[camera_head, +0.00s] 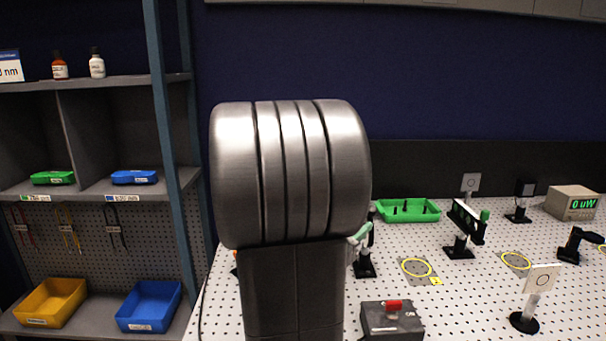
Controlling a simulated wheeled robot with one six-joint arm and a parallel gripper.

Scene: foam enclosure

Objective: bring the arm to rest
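A large silver and dark grey link of my arm (290,175) stands upright in the middle of the head view and fills much of it. My gripper does not show in this view, so its opening and anything it holds cannot be seen. The arm hides part of the perforated optical table (465,290) and the wall behind it. A small pale green part (360,234) shows just right of the arm, above a black post; the arm partly covers it.
The table carries a green tray (428,217), a grey box with a red switch (391,322), post mounts, yellow rings (417,268), a white target card (542,279) and a meter (572,202). A shelf at left holds a yellow bin (50,302) and a blue bin (149,306).

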